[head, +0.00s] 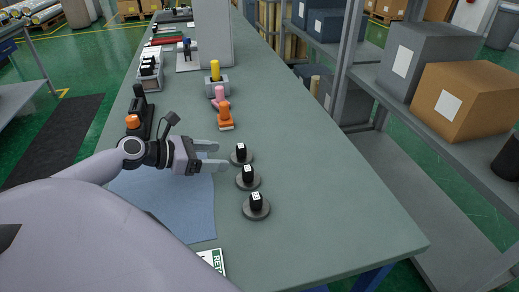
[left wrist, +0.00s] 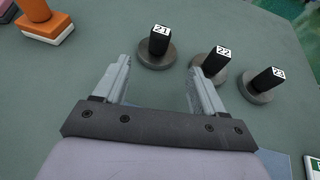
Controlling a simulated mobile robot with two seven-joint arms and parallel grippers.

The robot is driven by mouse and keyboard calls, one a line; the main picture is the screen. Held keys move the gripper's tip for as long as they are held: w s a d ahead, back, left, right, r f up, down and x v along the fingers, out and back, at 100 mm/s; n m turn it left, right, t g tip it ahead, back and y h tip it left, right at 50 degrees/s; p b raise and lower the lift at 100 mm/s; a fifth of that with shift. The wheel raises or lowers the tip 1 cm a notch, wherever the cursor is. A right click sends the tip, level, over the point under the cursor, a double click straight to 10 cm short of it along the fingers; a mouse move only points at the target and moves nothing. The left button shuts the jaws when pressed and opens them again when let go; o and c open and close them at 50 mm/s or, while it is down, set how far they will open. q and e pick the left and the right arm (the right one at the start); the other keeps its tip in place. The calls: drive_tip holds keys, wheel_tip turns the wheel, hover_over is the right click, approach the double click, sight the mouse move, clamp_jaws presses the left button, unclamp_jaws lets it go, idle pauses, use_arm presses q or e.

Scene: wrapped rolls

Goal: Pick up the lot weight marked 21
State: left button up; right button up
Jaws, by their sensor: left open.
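The lot weight marked 21 (left wrist: 158,44) is a black upright block with a white number top on a round grey base. It stands just ahead of my left gripper's open fingers (left wrist: 160,66) in the left wrist view, apart from them. In the head view it is the farthest weight (head: 241,154) of a row, just right of my left gripper (head: 219,155), which is open and empty. The weights marked 22 (left wrist: 216,62) and 23 (left wrist: 264,84) stand beside it, nearer in the head view. My right gripper is not in view.
An orange stamp-like object (head: 225,117) and a pink one (head: 219,96) stand farther back on the table. The table right of the weights is clear. Shelves with boxes (head: 430,55) stand at right.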

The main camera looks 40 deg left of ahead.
sight(241, 152)
use_arm(q)
drive_tip(key=shift+w+d, duration=0.25)
drive_tip(key=shift+w, duration=0.2)
drive_tip(key=shift+x, duration=0.95)
drive_tip(key=shift+w+d+f+b, duration=0.15)
drive_tip(key=shift+w+d, duration=0.1)
drive_tip(key=shift+w, duration=0.45)
drive_tip(key=shift+w+d+r+b, duration=0.15)
drive_tip(key=shift+w+d, duration=0.1)
drive_tip(key=shift+w, duration=0.45)
drive_tip(key=shift+x, duration=1.15)
drive_tip(key=shift+s+f, duration=0.1)
drive_tip(key=shift+f, duration=0.05)
drive_tip(key=c, duration=0.9)
